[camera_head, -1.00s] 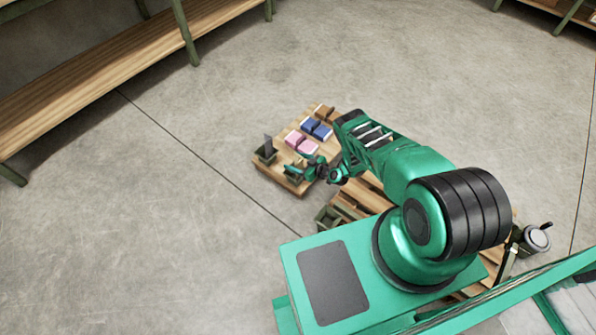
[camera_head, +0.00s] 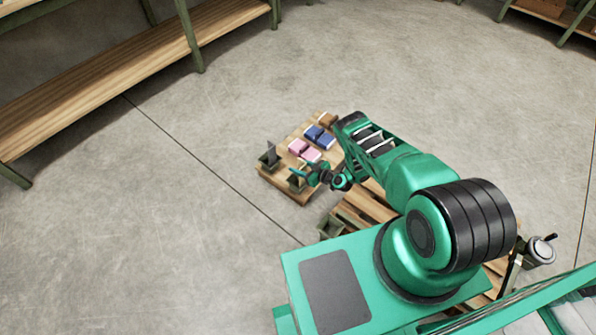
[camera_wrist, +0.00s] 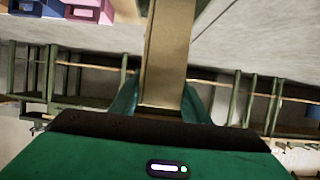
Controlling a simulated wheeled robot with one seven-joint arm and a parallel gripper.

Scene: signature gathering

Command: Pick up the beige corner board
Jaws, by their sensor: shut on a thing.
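In the wrist view the beige corner board (camera_wrist: 168,50) is a long, flat tan piece running up from between my green fingers. My gripper (camera_wrist: 160,100) is shut on its near end, one finger at each side. In the head view my gripper (camera_head: 304,173) is small, over the near corner of a low wooden pallet (camera_head: 284,188). The board is too small and too covered there to make out clearly.
On the pallet are pink blocks (camera_head: 311,156), blue blocks (camera_head: 326,141), a brown block (camera_head: 328,119) and a holder with a dark upright plate (camera_head: 271,152). A wooden shelf (camera_head: 100,75) stands at upper left. The floor between is clear.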

